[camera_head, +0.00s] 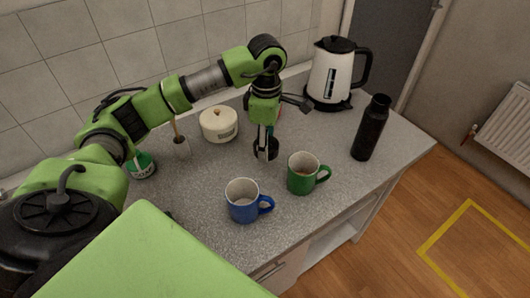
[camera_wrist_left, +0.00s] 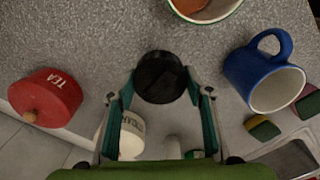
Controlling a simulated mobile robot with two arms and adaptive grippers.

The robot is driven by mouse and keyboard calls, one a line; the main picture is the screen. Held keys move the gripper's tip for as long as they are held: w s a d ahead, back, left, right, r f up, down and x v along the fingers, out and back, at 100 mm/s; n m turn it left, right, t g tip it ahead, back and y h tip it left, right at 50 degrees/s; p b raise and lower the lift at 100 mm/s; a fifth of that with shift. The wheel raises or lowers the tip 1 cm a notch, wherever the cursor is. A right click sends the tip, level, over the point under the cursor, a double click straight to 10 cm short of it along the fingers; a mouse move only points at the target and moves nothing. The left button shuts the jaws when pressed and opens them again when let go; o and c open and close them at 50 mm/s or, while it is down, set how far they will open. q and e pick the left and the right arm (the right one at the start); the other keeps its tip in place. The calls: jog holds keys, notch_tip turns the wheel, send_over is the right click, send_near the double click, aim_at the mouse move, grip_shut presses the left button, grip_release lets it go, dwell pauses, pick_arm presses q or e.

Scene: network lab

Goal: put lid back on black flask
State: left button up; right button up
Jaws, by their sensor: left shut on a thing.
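The black flask (camera_head: 369,133) stands upright near the right end of the counter in the head view. My left gripper (camera_head: 266,150) points down over the counter, left of the flask and behind the green mug. It is shut on the black lid, a short round piece seen between the fingertips (camera_wrist_left: 162,88) in the wrist view, where the lid (camera_wrist_left: 160,77) shows clearly. In the head view the lid is small and dark against the fingers. The flask is not in the wrist view. My right gripper is in neither view.
A green mug (camera_head: 302,178) and a blue mug (camera_head: 241,207) stand at the counter's front. A white kettle (camera_head: 331,80) stands behind the flask. A white canister (camera_head: 219,125) is at the back. A red tea canister (camera_wrist_left: 45,97) shows in the wrist view. Counter between green mug and flask is clear.

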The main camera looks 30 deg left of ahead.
pick_arm(q)
jog(key=s+d+r+b, duration=0.2)
jog(key=s+d+r, duration=0.5)
jog(key=s, duration=0.1)
jog(key=shift+s+d, duration=0.25)
jog(key=shift+s, duration=0.15)
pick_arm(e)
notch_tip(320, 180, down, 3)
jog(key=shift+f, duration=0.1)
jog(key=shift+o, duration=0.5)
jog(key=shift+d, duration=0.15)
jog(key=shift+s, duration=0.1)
